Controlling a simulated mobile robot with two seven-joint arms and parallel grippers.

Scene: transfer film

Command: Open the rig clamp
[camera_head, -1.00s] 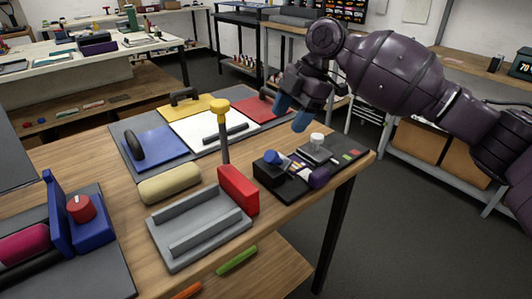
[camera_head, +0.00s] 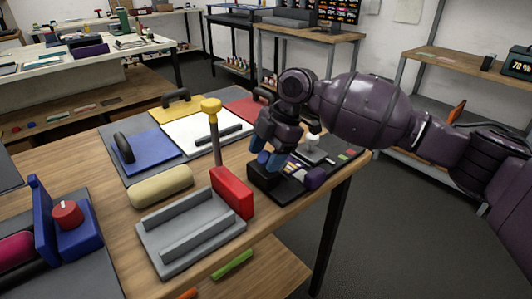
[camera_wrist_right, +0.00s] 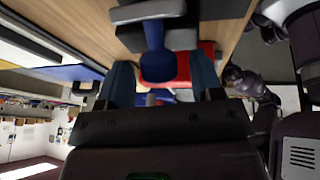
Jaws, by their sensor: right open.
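No label marks the rig clamp. A small dark fixture (camera_head: 262,180) stands on a dark base plate (camera_head: 292,190) at the table's right end. My right gripper (camera_head: 268,160) points down just above that fixture, its blue fingertips close to it and partly covering it; contact cannot be told. Its jaws are open. In the right wrist view a blue upright piece (camera_wrist_right: 155,38) shows between the two dark blue fingers of the right gripper (camera_wrist_right: 162,85). A yellow-topped post (camera_head: 211,106) rises behind a red block (camera_head: 233,192) left of the fixture. My left gripper is out of view.
A grey channelled tray (camera_head: 190,240) and a beige roll (camera_head: 160,187) lie left of the fixture. Coloured mats with dark handles lie behind. The table's right edge is close.

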